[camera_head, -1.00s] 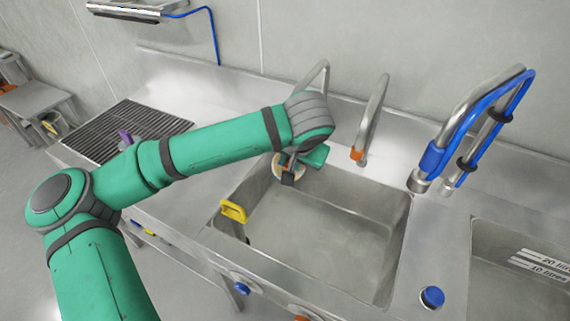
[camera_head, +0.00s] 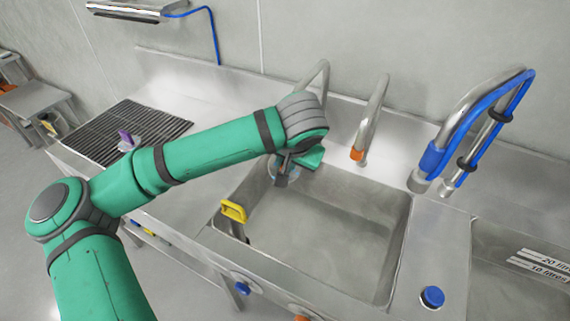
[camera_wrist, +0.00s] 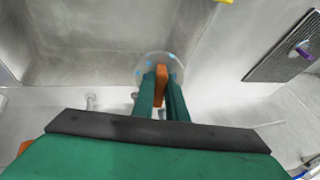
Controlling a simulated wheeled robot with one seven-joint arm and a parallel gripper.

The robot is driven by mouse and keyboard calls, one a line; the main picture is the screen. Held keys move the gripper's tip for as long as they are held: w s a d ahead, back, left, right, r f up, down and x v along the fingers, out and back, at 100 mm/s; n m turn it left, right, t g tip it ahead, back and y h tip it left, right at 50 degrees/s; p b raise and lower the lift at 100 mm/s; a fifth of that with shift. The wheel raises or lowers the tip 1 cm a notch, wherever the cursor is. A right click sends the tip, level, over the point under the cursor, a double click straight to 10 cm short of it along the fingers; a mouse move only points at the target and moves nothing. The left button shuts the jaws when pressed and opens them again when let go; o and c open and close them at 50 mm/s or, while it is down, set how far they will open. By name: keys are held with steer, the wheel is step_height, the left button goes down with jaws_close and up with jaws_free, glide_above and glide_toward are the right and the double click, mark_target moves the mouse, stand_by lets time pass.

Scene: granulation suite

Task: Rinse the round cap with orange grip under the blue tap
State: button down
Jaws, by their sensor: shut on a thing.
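My gripper (camera_wrist: 161,90) is shut on the orange grip (camera_wrist: 162,85) of the round cap. The cap (camera_wrist: 147,68) is a pale disc with several blue patches in the wrist view. In the head view the cap (camera_head: 270,171) is small and partly covered by my gripper (camera_head: 283,178), over the back left of the left sink basin. The tap with a blue collar and blue hose (camera_head: 433,158) stands at the right, near the divider between basins, apart from the cap. No water stream is distinct.
A tap with an orange collar (camera_head: 357,153) and another tap (camera_head: 322,75), partly behind my arm, stand at the back. A yellow handle (camera_head: 233,211) is at the left basin's rim. A blue knob (camera_head: 432,296) sits on the divider.

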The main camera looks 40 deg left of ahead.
steer(key=s+d, duration=0.4)
steer(key=d, duration=0.2)
steer(key=shift+s, duration=0.4)
stand_by(0.3)
steer(key=shift+d, duration=0.15)
stand_by(1.1)
steer(key=s+d+r, duration=0.3)
steer(key=r, duration=0.1)
steer(key=shift+d, duration=0.4)
stand_by(0.7)
